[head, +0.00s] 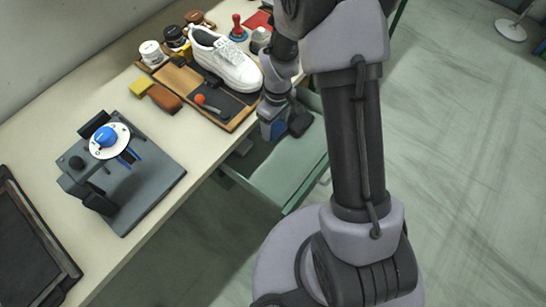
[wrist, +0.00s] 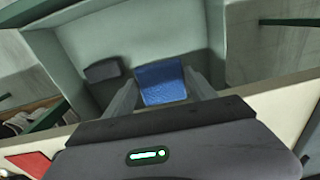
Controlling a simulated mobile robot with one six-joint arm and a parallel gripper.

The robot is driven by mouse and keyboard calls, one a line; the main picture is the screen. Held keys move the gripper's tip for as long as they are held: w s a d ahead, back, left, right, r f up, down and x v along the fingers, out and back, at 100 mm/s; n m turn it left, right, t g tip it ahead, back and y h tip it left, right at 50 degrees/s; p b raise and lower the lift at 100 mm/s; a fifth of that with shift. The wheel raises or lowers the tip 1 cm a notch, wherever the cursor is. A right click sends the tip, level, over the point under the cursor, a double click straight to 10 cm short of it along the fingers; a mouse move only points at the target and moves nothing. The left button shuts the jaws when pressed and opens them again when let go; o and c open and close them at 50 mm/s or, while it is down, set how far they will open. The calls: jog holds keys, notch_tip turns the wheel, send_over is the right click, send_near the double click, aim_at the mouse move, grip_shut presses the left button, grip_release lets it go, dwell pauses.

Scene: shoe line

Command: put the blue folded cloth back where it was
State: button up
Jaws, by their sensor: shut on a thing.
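The blue folded cloth (wrist: 162,80) is between the two fingers of my gripper (wrist: 163,94) in the wrist view. My gripper is shut on it. The gripper and cloth are over the open pale green drawer (head: 285,172), at the table's right edge in the head view. The drawer's inside also shows in the wrist view (wrist: 140,42). Whether the cloth touches the drawer floor, I cannot tell. My arm and gripper hide part of the drawer in the head view.
A dark block (wrist: 102,70) lies in the drawer, left of the cloth. A grey fixture with a blue knob (head: 104,136) stands nearer. Open floor lies right.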

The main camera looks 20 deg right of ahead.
aim_at(275, 158)
notch_tip(275, 158, down, 18)
jog(key=b, duration=0.7)
jog(key=shift+f, duration=0.25)
jog(key=shift+b, duration=0.3)
jog(key=shift+f, duration=0.2)
jog(key=o, duration=1.2)
jog(key=shift+r, duration=0.15)
